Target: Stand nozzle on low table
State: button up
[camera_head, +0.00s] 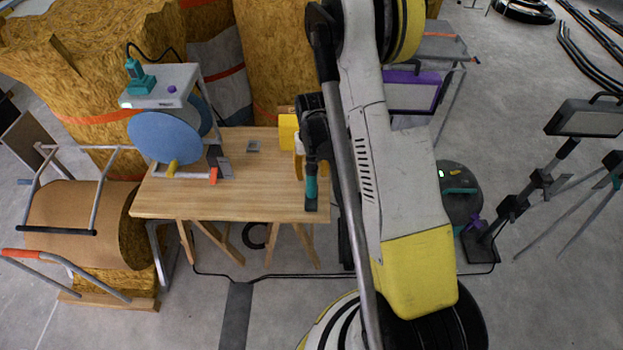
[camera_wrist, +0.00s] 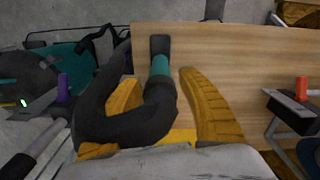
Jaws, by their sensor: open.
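The nozzle (camera_head: 311,187) is a teal tube with a black foot and a curved black upper part. It is at the right end of the wooden low table (camera_head: 255,203). In the wrist view, the nozzle (camera_wrist: 161,68) points toward the top, its foot over the table's wood (camera_wrist: 235,45). My gripper (camera_wrist: 158,80) is open, with yellow fingers either side of the teal tube. The black part covers much of the left finger. I cannot tell whether the foot touches the tabletop. In the head view, the black part and arm partly hide my gripper (camera_head: 298,165).
A blue disc (camera_head: 165,137) in a grey frame stands on the table's left side. A small grey square (camera_head: 253,146) lies near its back edge. A round dark machine (camera_head: 460,190) stands right of my arm. The table's front middle is clear.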

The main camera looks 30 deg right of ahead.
jog(key=s+a+r+n+t+p, duration=0.15)
jog(key=a+r, duration=0.25)
jog(key=r, duration=0.7)
jog(key=s+a+r+t, duration=0.1)
jog(key=s+a+r, duration=0.15)
jog(key=r, duration=0.85)
jog(key=s+a+r+n+t, duration=0.3)
jog(key=s+a+r, duration=0.6)
jog(key=s, duration=0.3)
jog(key=shift+s+a+t, duration=0.15)
jog(key=shift+s+t, duration=0.1)
jog(key=shift+t, duration=0.6)
